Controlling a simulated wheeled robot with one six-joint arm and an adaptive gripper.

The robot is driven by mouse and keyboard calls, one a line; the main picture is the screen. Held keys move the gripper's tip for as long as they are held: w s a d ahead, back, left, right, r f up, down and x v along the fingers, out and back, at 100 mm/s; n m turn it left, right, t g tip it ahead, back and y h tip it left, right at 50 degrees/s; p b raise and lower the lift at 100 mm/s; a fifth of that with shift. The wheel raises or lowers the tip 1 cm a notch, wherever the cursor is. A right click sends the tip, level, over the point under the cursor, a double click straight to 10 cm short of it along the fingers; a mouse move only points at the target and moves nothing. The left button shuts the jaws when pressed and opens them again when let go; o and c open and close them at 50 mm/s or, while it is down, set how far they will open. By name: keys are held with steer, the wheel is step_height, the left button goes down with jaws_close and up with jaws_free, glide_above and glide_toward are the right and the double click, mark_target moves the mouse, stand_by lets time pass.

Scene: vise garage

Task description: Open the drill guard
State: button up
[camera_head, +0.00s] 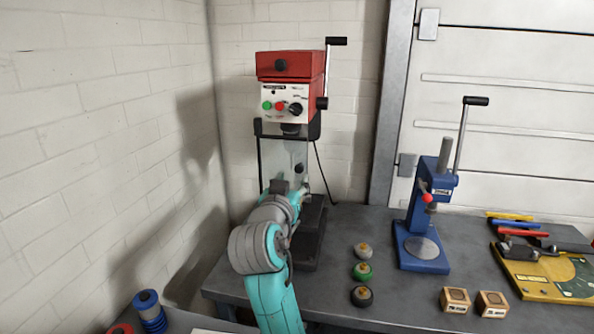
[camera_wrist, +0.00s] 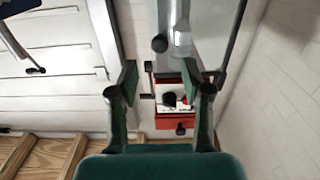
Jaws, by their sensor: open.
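The drill press (camera_head: 290,80) stands at the back left of the bench, with a red head and a white control panel. Its guard (camera_head: 284,152) is a clear panel in a black frame, hanging down below the head. A small black knob (camera_head: 299,168) sits on the guard. My gripper (camera_head: 279,187) is low in front of the guard, partly hidden by my own wrist. In the wrist view my gripper (camera_wrist: 160,72) is open and empty, its two fingers apart. The knob (camera_wrist: 159,43) shows beyond the gap between the fingertips; I cannot tell the exact distance.
A blue arbor press (camera_head: 422,215) stands to the right on the grey bench (camera_head: 335,232). Several small round pieces, including a green one (camera_head: 362,271), lie between. Two wooden blocks (camera_head: 455,299) sit at the front right. A white brick wall (camera_head: 95,130) is close on the left.

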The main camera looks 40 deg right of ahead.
mark_target(298, 169)
steer(key=x, duration=0.7)
steer(key=shift+c, duration=0.3)
jaws_close()
